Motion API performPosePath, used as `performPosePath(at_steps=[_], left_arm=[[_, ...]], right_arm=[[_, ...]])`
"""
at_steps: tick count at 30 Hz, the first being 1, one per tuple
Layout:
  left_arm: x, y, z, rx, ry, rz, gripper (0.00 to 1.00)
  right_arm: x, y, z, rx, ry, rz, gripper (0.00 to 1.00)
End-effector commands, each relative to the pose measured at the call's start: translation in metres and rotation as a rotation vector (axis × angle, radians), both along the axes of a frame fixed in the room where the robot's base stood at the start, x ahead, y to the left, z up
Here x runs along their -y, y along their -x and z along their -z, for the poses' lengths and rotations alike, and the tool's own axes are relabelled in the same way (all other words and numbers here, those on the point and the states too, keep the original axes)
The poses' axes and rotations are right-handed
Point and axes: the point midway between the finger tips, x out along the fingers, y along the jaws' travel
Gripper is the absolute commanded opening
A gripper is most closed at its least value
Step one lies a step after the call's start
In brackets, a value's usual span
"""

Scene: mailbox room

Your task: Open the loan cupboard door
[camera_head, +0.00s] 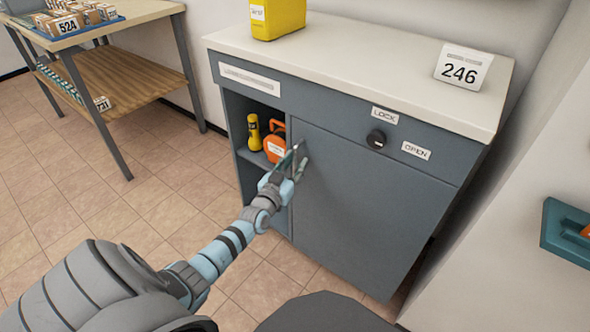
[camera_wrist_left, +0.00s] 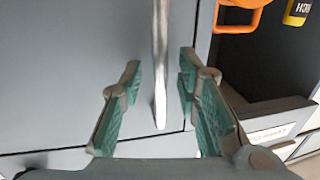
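The loan cupboard (camera_head: 235,85) is a grey-blue cabinet with a pale top. Its door (camera_head: 365,205) looks shut, flush with the front. A slim upright metal handle (camera_wrist_left: 160,65) is near the door's left edge. My left gripper (camera_head: 293,165) is at this handle. In the left wrist view its green-padded fingers (camera_wrist_left: 160,85) are open, one on each side of the handle, with gaps visible. A round black knob (camera_head: 377,139) sits above the door between LOCK and OPEN labels; I cannot tell which way it points. My right gripper is not in view.
Left of the door, an open shelf holds a yellow torch (camera_head: 254,132) and an orange case (camera_head: 276,143). A yellow container (camera_head: 277,18) and a 246 sign (camera_head: 463,67) stand on top. A table (camera_head: 130,15) is at the left. Floor in front of the door is partly visible.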

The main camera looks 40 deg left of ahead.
Motion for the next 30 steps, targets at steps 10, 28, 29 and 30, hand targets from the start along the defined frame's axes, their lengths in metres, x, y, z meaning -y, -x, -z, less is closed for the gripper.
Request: performPosePath(at_steps=[10, 28, 29, 30], left_arm=[[-0.001, -0.003, -0.001, -0.001, 0.000, 0.000, 0.23], [0.002, -0.001, -0.002, -0.001, 0.003, -0.004, 0.00], [0.003, 0.000, -0.002, -0.002, 0.004, -0.006, 0.00], [0.005, 0.002, -0.002, -0.003, 0.003, -0.010, 0.00]], right_arm=[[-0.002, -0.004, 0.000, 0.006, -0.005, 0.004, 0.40], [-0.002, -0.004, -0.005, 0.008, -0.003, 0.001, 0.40], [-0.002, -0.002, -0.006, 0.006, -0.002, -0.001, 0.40], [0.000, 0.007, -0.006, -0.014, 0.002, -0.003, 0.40]])
